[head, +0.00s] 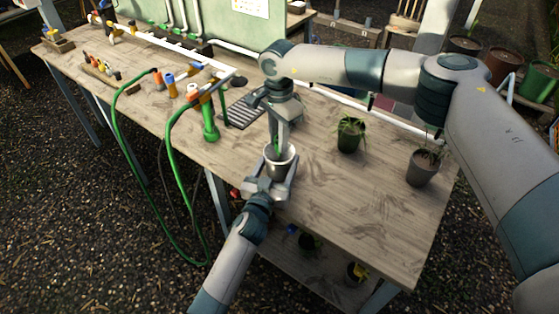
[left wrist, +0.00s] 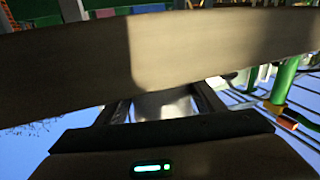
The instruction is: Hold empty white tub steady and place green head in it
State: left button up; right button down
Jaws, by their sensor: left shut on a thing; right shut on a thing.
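The white tub (head: 280,169) is near the front edge of the wooden table, in the middle of the head view. My left gripper (head: 275,178) reaches in from below and is shut on the tub. In the left wrist view a pale part of the tub (left wrist: 165,106) shows between the fingers. My right gripper (head: 282,137) points down right above the tub and is shut on the green head (head: 277,148). The head is a small green patch at the tub's mouth, mostly hidden by the fingers. I cannot tell whether it touches the tub's bottom.
A potted green plant (head: 349,134) and a grey pot with a sparse plant (head: 422,169) stand to the right on the table (head: 365,215). A green hose (head: 172,160) and an upright green fitting (head: 210,122) are close on the left. A slatted grey grate (head: 245,110) lies behind.

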jog(key=c, duration=1.5)
grip_release()
jog(key=shift+r, duration=0.1)
notch_tip(320, 180, up, 12)
jog(key=shift+f, duration=0.1)
pick_arm(q)
jog(key=o, duration=1.1)
jog(key=shift+o, duration=0.2)
